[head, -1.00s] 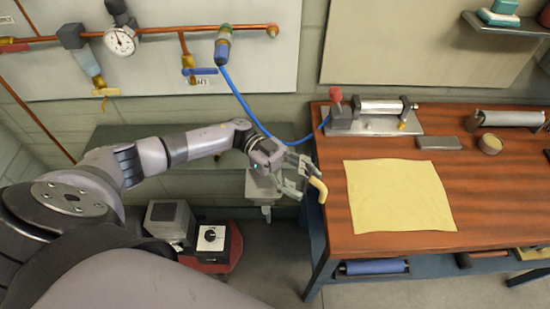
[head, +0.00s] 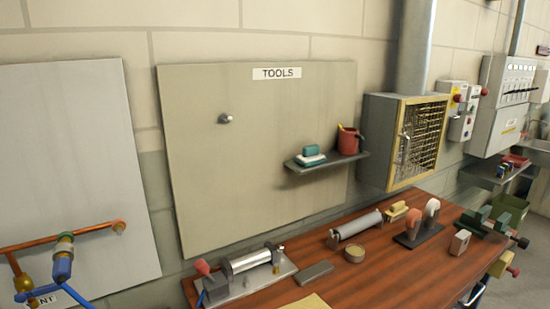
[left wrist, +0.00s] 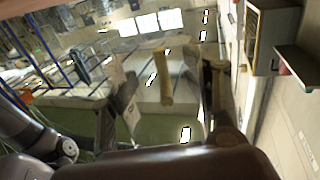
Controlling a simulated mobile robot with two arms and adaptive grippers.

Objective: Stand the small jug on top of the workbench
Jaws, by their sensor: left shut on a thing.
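My left gripper (left wrist: 168,88) shows in the left wrist view, shut on a pale yellow, handle-like piece (left wrist: 165,76). The piece stands out between the fingers, well clear of any surface that I can make out. The rest of the held thing is hidden or unclear, and I cannot tell from this view whether it is the small jug. The workbench (head: 375,272), with a red-brown wooden top, runs along the wall at the lower right of the head view. Neither gripper shows in the head view.
A wall shelf (head: 330,163) holds a red container (head: 348,141). Bare wood shows along the front.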

